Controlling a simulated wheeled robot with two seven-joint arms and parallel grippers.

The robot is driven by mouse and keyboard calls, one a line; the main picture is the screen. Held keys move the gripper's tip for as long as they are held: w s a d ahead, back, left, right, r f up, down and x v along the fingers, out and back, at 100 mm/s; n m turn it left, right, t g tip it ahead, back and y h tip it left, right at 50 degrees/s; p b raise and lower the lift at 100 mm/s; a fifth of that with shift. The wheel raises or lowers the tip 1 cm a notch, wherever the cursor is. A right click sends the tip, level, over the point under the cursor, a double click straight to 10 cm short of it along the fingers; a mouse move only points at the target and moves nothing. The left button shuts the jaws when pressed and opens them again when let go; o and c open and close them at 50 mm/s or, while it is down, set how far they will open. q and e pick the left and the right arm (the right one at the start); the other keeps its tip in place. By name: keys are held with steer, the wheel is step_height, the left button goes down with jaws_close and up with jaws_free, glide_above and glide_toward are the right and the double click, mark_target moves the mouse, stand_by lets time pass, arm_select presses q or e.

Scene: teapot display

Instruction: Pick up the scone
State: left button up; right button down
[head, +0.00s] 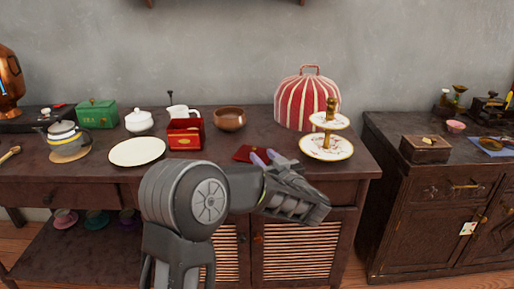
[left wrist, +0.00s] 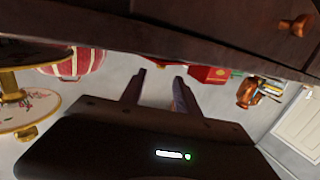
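I cannot make out a scone in either view. A two-tier cake stand (head: 326,150) with white patterned plates and a gold post stands near the counter's right end. I see nothing clear on its plates. It also shows at the left edge of the left wrist view (left wrist: 28,112). My left gripper (head: 265,156) is at the counter's front edge, left of the stand, beside a flat red item (head: 243,152). In the left wrist view its two fingers (left wrist: 163,72) are apart with nothing between them. My right gripper is not in view.
The dark counter (head: 205,152) also holds a red-striped dome (head: 300,100), brown bowl (head: 229,119), red box (head: 185,134), white plate (head: 137,152), teapot (head: 63,138) and green box (head: 97,113). A second cabinet (head: 385,127) stands to the right, across a gap.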

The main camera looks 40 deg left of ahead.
arm_select(q)
steer(key=v, duration=0.4)
steer(key=shift+s+d, duration=0.2)
steer(key=shift+d, duration=0.15)
stand_by(0.3)
